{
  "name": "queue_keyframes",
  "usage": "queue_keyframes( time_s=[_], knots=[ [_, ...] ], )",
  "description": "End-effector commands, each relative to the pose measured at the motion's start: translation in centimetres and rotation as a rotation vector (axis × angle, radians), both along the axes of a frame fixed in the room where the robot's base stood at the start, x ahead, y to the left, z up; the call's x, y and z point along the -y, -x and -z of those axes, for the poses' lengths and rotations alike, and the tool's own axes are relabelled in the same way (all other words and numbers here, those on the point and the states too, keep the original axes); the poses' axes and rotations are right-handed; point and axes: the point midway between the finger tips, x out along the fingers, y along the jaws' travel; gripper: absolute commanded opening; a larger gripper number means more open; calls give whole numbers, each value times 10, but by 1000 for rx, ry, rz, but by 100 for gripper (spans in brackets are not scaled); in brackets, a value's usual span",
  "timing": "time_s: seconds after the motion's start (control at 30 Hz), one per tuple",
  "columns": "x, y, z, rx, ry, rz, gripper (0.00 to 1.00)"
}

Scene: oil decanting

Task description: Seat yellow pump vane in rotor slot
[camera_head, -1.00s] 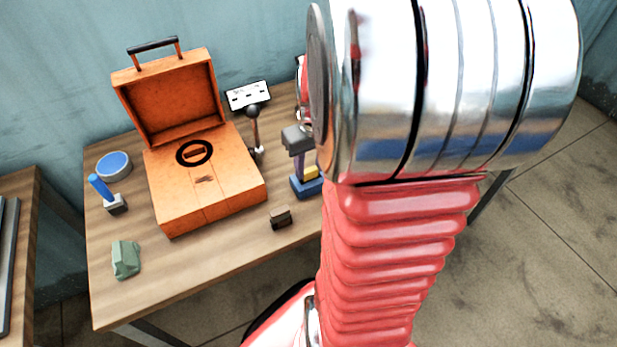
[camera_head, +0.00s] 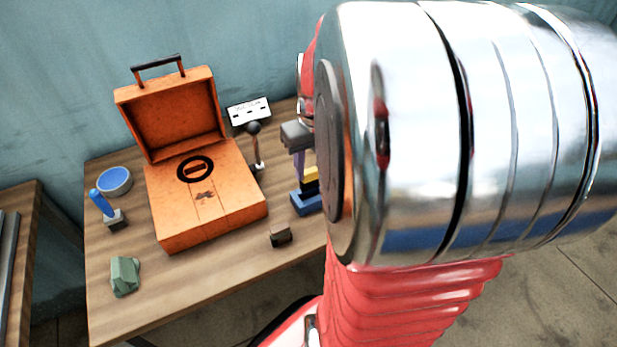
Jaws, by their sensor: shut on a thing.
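My gripper (camera_head: 301,176) shows in part left of my large arm joint, with a grey body and purplish finger. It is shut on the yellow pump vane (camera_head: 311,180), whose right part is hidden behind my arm. The vane is just above or at the blue holder (camera_head: 306,203) at the table's right side; I cannot tell whether they still touch. An orange case (camera_head: 205,225) stands open to the left. On its top is a black ring with a dark bar across an orange centre (camera_head: 195,170), possibly the rotor and slot.
On the wooden table (camera_head: 200,277) are a blue round dish (camera_head: 114,181), a blue-handled tool (camera_head: 103,205), a green block (camera_head: 125,277), a small dark block (camera_head: 280,237), a black-knobbed lever (camera_head: 254,130) and a white label plate (camera_head: 248,112). Bare table lies in front of the case.

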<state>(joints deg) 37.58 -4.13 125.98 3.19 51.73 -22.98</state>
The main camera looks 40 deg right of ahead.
Motion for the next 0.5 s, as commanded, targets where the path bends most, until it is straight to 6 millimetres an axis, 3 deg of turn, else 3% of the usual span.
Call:
queue_keyframes(
  time_s=[0.2,0.5],
  knots=[
    [0,-1,-34,3,2,-1,9],
    [0,0,-43,0,0,-1,9]
  ],
)
